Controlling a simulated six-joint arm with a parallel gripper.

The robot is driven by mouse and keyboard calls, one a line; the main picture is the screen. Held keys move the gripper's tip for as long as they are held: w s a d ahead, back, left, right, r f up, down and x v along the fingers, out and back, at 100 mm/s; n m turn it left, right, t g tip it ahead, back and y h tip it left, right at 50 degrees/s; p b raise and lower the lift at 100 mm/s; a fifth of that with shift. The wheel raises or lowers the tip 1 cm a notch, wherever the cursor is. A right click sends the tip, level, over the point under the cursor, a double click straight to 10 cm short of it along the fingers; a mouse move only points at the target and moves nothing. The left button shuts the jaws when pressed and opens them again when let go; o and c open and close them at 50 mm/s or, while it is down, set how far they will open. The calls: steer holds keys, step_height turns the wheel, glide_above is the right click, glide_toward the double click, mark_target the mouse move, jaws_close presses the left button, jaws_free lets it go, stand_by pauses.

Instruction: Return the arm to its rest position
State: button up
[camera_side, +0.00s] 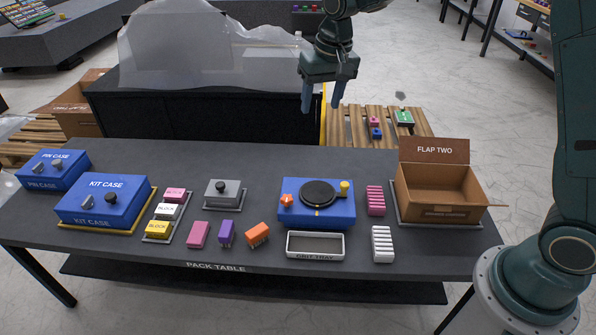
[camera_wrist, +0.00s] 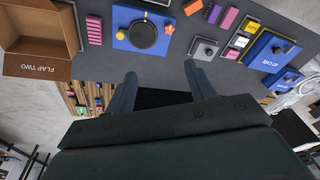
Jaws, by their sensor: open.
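My gripper (camera_side: 322,97) is raised in the air above the far edge of the pack table (camera_side: 330,160), its two fingers pointing down and apart. Nothing is between the fingers. In the wrist view my gripper (camera_wrist: 159,90) also shows open and empty, with table objects beyond it. It touches nothing that I can see.
The table holds a blue kit case (camera_side: 103,200), a pin case (camera_side: 52,170), a blue unit with a black disc (camera_side: 317,203), a white tray (camera_side: 315,245), an open cardboard box (camera_side: 440,190) and several small blocks. A plastic-covered black counter (camera_side: 210,115) stands behind.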

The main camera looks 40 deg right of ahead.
steer(key=s+d+r+n+t, duration=0.1)
steer(key=s+r, duration=0.4)
steer(key=s, duration=0.3)
steer(key=s+d+r+n+t, duration=0.1)
steer(key=s+r, duration=0.3)
steer(key=s, duration=0.4)
steer(key=s+f+n+t, duration=0.1)
steer(key=s+f, duration=0.1)
steer(key=s, duration=1.3)
steer(key=shift+d+n+t, duration=0.3)
